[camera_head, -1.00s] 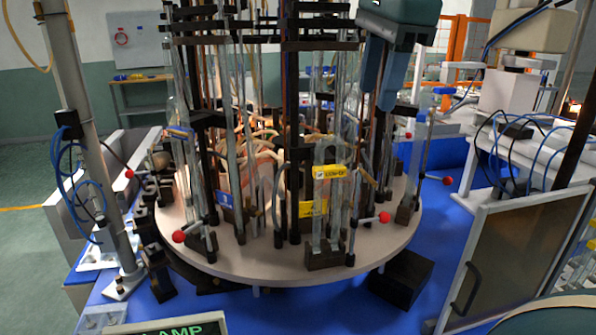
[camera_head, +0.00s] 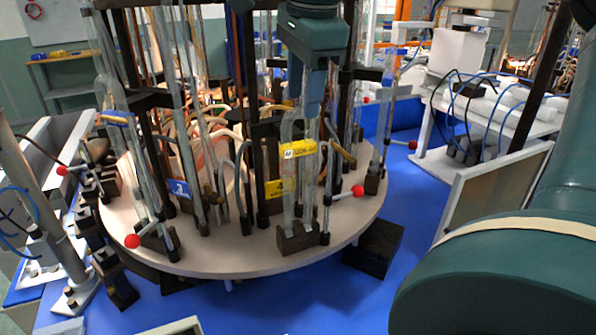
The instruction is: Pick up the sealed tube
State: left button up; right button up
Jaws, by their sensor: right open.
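Several clear glass tubes stand upright on a round pale turntable (camera_head: 240,258). At its front, a glass tube (camera_head: 288,190) with a yellow label (camera_head: 298,149) stands in a dark block (camera_head: 297,238). I cannot tell which tube is the sealed one. My right gripper (camera_head: 303,98) points down from the top middle, at the upper part of the front tubes. Its jaws are open. Whether a tube stands between the fingers or behind them is unclear, and the fingers partly hide the tube tops. My left gripper is not in view.
Dark posts and hoses crowd the turntable. Red-knobbed levers (camera_head: 133,241) stick out at its rim. A dark block (camera_head: 374,249) sits on the blue surface (camera_head: 300,305). My right arm fills the lower right. A white side table (camera_head: 500,110) stands at right.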

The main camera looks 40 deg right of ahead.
jog(key=f, duration=0.3)
jog(key=w+d+f, duration=0.1)
jog(key=shift+f+p, duration=0.3)
grip_shut()
dwell(0.3)
